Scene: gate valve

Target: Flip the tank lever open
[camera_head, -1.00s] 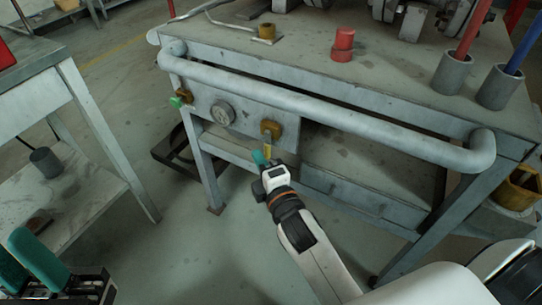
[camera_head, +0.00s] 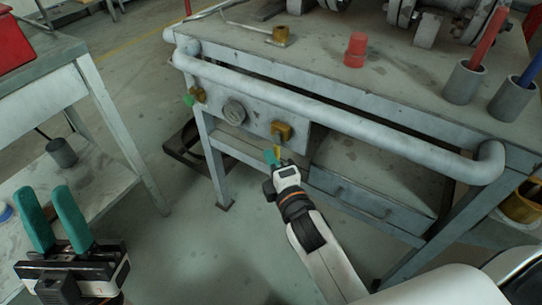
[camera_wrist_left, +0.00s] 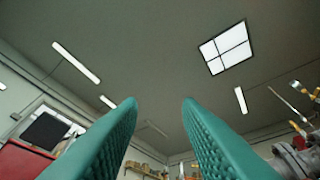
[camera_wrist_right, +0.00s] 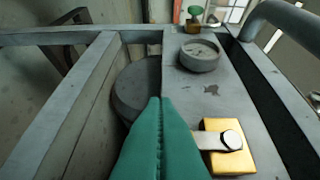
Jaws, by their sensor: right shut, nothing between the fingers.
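The lever is a short pale bar (camera_wrist_right: 212,141) on a yellow valve block (camera_head: 282,131) on the front panel of the grey workbench. In the head view it hangs down from the block. In the right wrist view the yellow block (camera_wrist_right: 230,158) is at lower right, and the bar's far end meets or passes behind my fingers; I cannot tell if they touch. My right gripper (camera_head: 271,157) is shut and empty, with its green fingers (camera_wrist_right: 155,100) beside the lever. My left gripper (camera_head: 48,193) is open and empty at lower left, fingers (camera_wrist_left: 158,103) pointing up.
A thick grey rail (camera_head: 330,108) runs along the bench front above the lever. A round gauge (camera_head: 234,112) and a green-knobbed yellow valve (camera_head: 196,95) sit left of it. A drawer (camera_head: 350,193) is at right. A side table (camera_head: 95,85) stands left, with open floor between.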

